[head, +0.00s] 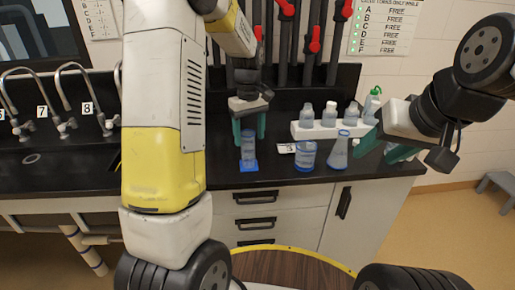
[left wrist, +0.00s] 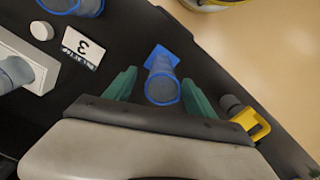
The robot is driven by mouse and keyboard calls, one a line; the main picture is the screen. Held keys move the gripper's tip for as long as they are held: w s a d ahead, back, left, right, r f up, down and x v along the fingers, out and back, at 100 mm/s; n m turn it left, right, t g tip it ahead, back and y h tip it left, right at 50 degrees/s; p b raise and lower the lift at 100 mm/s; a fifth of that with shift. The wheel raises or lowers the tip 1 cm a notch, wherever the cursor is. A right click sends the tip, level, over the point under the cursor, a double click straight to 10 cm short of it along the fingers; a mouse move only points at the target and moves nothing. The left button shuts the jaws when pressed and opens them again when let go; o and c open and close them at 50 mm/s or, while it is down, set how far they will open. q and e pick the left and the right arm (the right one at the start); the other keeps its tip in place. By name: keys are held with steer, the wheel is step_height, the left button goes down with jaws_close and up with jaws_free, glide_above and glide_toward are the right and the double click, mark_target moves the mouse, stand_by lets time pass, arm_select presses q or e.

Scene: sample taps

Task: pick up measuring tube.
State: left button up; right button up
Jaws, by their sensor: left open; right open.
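The measuring tube (head: 248,146) is a clear bluish cylinder standing upright on a blue foot on the black counter. It also shows in the left wrist view (left wrist: 161,88), seen from above at a slant. My left gripper (head: 249,134) is above and around the tube's upper part, with green fingers apart. In the left wrist view the left gripper's fingers (left wrist: 157,90) stand on either side of the tube, with gaps visible. My right gripper (head: 384,146) is open and empty at the right, near the flask, over the counter's right end.
A beaker (head: 304,156) and a conical flask (head: 338,152) stand right of the tube. Behind them a white rack (head: 326,131) holds several bottles. A label card (left wrist: 81,46) marked 3 lies nearby. Sink taps (head: 72,100) are at the left; a yellow-and-black object (left wrist: 246,118) is near the edge.

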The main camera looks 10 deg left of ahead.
mark_target(248, 145)
arm_select(q)
steer(key=f, duration=0.4)
steer(key=shift+a+f, duration=0.15)
steer(key=shift+a, duration=0.05)
jaws_close()
